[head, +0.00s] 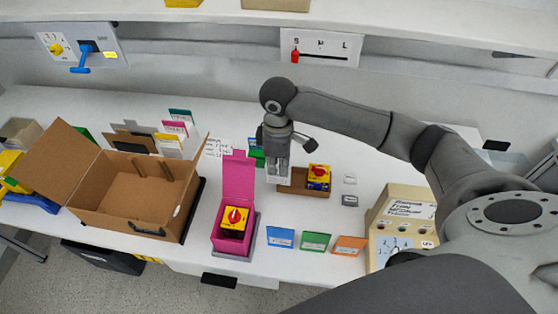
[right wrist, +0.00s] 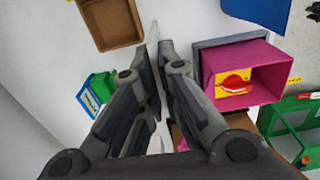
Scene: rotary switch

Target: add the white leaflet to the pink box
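The pink box (head: 237,243) stands open on the table in the head view, its lid (head: 238,178) upright at the back. A yellow rotary switch with a red knob (head: 234,219) sits inside. The pink box (right wrist: 262,72) is at the right in the right wrist view. My right gripper (head: 278,172) is behind and to the right of the box, above the table. Its fingers (right wrist: 161,60) are close together on a thin pale sheet, seen nearly edge-on, which looks like the white leaflet (head: 277,174). My left gripper is not in view.
A large open cardboard box (head: 130,195) stands to the left. A small brown tray (head: 300,189) with another switch is beside my right gripper. A beige control box (head: 400,222) is at the right.

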